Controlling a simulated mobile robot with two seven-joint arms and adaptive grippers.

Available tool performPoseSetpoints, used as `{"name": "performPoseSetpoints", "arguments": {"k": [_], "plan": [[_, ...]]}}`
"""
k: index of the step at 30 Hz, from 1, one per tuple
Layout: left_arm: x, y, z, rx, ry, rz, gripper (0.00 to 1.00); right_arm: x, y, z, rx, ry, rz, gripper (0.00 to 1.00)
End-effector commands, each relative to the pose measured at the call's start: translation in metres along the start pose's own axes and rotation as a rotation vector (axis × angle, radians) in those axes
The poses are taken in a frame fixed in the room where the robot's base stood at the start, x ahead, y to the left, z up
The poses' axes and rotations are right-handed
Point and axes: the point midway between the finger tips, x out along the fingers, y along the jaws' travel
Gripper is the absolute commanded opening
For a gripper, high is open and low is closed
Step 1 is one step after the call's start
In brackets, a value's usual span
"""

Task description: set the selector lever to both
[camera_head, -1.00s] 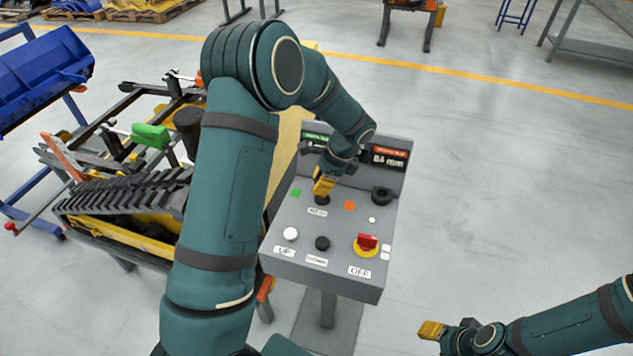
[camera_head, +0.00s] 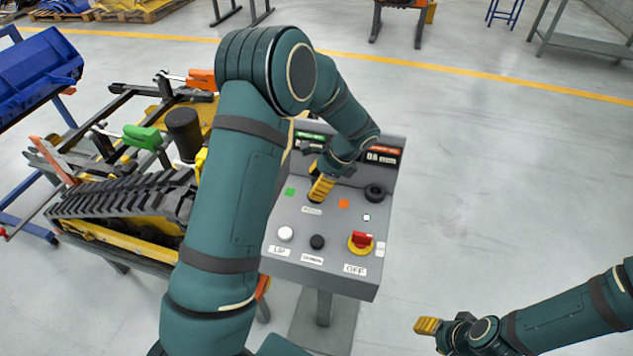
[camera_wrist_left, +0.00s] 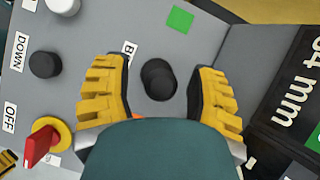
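The selector lever (camera_wrist_left: 159,80) is a short black knob on the sloping grey control panel (camera_head: 375,225). In the left wrist view it stands between the yellow fingers of my left gripper (camera_wrist_left: 158,90), with a gap on each side. That gripper is open and holds nothing. In the head view my left gripper (camera_head: 321,187) is over the lever and hides most of it. A green square (camera_wrist_left: 180,19) and an orange square (camera_head: 343,204) lie on either side of the lever. A white label beside it is partly covered by a finger. My right gripper (camera_head: 427,325) is apart from the panel.
The panel also carries a white button (camera_head: 285,233), a black button (camera_head: 317,242), a red switch on a yellow base (camera_head: 361,241) and a black knob (camera_head: 374,193). A tracked carrier (camera_head: 125,205) stands on the left. The floor right of the panel is clear.

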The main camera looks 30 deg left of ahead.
Motion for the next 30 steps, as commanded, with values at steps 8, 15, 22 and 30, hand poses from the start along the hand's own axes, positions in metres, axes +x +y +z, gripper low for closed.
{"name": "performPoseSetpoints", "arguments": {"k": [8,15,22,30], "plan": [[-0.006,-0.001,-0.001,0.0,0.003,-0.004,0.57,0.0,0.0,0.0,0.0,0.0,0.0,0.47],[-0.045,-0.001,-0.001,-0.001,0.005,-0.007,0.57,0.0,0.0,0.0,0.0,0.0,0.0,0.47],[-0.09,-0.001,0.0,-0.001,0.004,-0.005,0.57,0.0,0.0,0.0,0.0,0.0,0.0,0.47],[-0.118,0.0,0.0,0.0,0.002,-0.001,0.57,0.0,0.0,0.0,0.0,0.0,0.0,0.47]]}}
